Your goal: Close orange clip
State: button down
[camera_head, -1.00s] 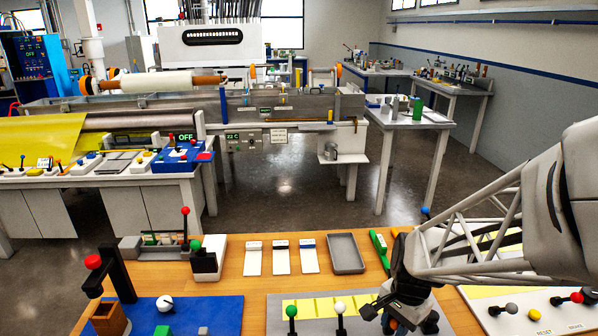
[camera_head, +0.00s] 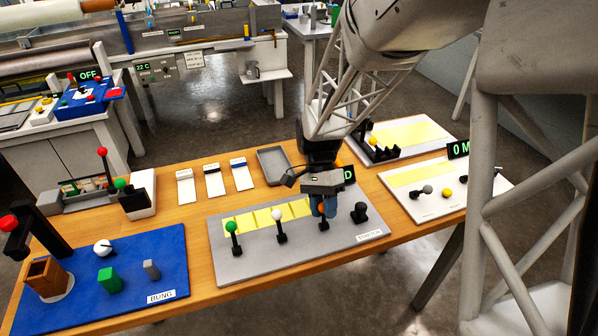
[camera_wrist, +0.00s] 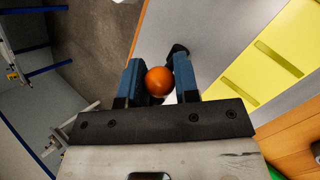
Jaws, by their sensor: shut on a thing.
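The orange clip's round knob (camera_wrist: 159,81) sits between my two blue fingers in the wrist view. My gripper (camera_head: 323,207) is shut on it, over the grey board (camera_head: 240,262). Yellow strips (camera_head: 262,217) lie behind the row.
A blue board (camera_head: 125,265) with a wooden cup and blocks lies to the left. A grey tray (camera_head: 273,165) and several white cards (camera_head: 214,181) lie behind. A white panel (camera_head: 440,200) with knobs is to the right. The table's front edge is close to the grey board.

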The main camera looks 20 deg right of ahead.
jog(key=shift+w+f+g, duration=0.25)
jog(key=shift+w+g, duration=0.35)
jog(key=shift+g, duration=0.7)
jog(key=shift+w+f+g, duration=0.25)
jog(key=shift+w+g, duration=0.3)
jog(key=shift+g, duration=0.75)
jog(key=c, duration=0.9)
grip_release()
jog(key=shift+o, duration=0.2)
jog(key=shift+w, duration=0.15)
jog(key=shift+v, duration=3.8)
